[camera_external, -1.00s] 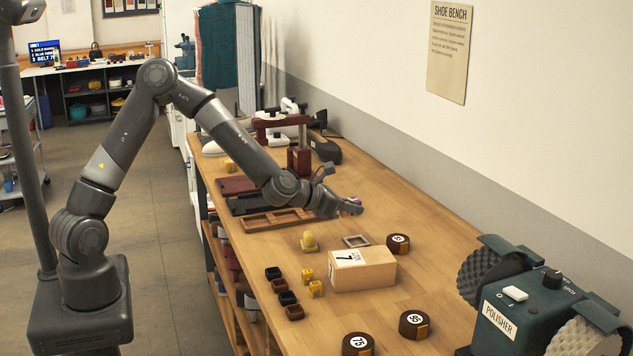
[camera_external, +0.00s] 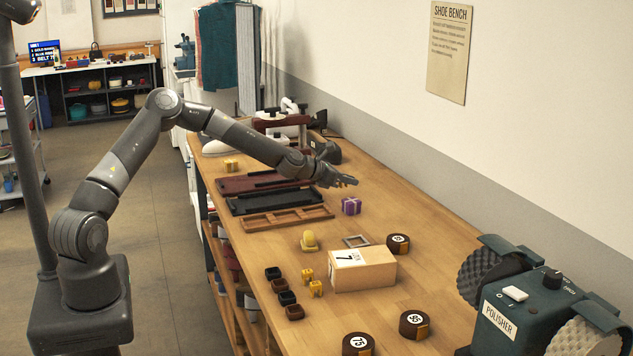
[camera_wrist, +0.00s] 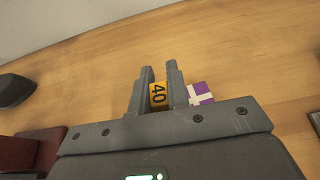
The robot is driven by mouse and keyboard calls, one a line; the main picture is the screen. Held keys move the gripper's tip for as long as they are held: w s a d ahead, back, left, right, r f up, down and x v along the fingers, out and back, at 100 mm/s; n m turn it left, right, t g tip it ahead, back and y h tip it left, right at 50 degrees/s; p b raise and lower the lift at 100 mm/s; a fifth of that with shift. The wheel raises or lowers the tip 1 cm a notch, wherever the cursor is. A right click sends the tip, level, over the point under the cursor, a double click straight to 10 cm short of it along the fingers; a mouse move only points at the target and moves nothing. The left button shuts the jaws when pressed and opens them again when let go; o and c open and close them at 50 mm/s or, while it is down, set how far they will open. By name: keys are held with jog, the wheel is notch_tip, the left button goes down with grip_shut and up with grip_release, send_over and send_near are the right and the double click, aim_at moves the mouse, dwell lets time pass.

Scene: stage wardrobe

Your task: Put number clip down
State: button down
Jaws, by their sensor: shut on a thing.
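The number clip (camera_wrist: 157,95) is yellow with a black 40. In the wrist view it sits between the two fingers of my gripper (camera_wrist: 159,82), which are shut on it. In the external view my gripper (camera_external: 346,181) hangs over the bench, just above and behind a purple block (camera_external: 351,206) with pale bands. The clip cannot be made out clearly there. The purple block also shows beside the right finger in the wrist view (camera_wrist: 200,93). Whether the clip touches the bench cannot be told.
A wooden frame tray (camera_external: 286,219) and dark trays (camera_external: 270,200) lie left of my gripper. Nearer are a wooden box marked 7 (camera_external: 375,270), a small grey frame (camera_external: 355,241), round numbered tins (camera_external: 398,244) and a polisher (camera_external: 530,300). Bare bench lies right of the purple block.

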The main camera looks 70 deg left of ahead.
jog(key=a+f, duration=0.1)
jog(key=w+a+f, duration=0.1)
jog(key=a, duration=0.1)
jog(key=a+f, duration=0.1)
jog(key=a, duration=0.1)
jog(key=shift+w+f, duration=0.1)
jog(key=shift+w, duration=0.1)
jog(key=shift+f, duration=2)
